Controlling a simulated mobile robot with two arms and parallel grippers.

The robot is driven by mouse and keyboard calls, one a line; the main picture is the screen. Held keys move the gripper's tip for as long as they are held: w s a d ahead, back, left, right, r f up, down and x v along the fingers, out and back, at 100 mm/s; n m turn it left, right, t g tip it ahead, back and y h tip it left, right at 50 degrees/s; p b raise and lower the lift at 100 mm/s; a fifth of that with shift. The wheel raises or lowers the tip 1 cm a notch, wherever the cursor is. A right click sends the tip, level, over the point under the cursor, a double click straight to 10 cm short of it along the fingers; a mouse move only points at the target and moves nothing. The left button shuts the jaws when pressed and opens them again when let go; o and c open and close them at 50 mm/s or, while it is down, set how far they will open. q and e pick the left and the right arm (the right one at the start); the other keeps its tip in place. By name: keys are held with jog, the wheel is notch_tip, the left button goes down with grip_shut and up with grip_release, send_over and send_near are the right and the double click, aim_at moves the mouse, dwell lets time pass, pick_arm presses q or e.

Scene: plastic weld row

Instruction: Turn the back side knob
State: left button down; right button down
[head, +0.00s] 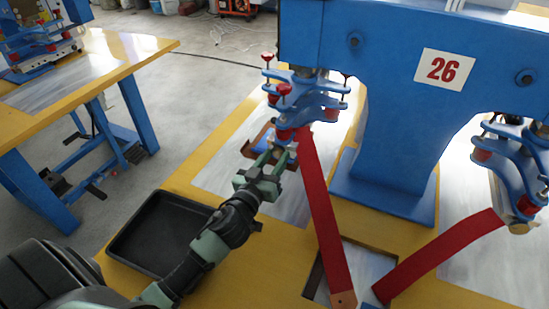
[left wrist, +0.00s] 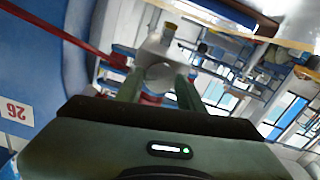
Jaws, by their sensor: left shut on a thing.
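The blue welding machine (head: 400,110) bears the number 26. Several small red knobs sit around its left blue clamp head, such as an upper one (head: 284,88) and a lower one (head: 284,135). My left gripper (head: 276,158) reaches up to the underside of this clamp head, just below the lower red knob. In the left wrist view its two green fingers stand on either side of a red ribbed knob (left wrist: 150,98), with a pale round metal part (left wrist: 160,72) beyond. The gripper is shut on this knob, which its own body partly hides. My right gripper is out of view.
Two red straps (head: 322,210) (head: 440,255) run from the clamp heads down to the yellow table. A black tray (head: 150,262) lies at the table's left. A second clamp head (head: 515,165) is at the right. Another yellow workbench (head: 120,58) stands at the upper left.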

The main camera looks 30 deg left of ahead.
pick_arm(q)
jog(key=m+p, duration=0.1)
jog(key=m, duration=0.3)
jog(key=shift+r+m, duration=0.1)
jog(key=shift+m, duration=0.3)
jog(key=m, duration=0.5)
jog(key=shift+p, duration=0.4)
jog(key=m, duration=0.4)
jog(key=shift+m, duration=0.4)
jog(key=m+p, duration=0.1)
jog(key=m, duration=0.4)
jog(key=shift+m, duration=0.3)
jog(key=m, duration=0.4)
jog(key=shift+m, duration=0.3)
jog(key=m+p, duration=0.1)
jog(key=m, duration=0.3)
jog(key=shift+m, duration=0.3)
jog(key=m+p, duration=0.1)
jog(key=m, duration=0.3)
jog(key=shift+m+p, duration=1)
jog(key=shift+m, duration=1.4)
jog(key=shift+f, duration=0.2)
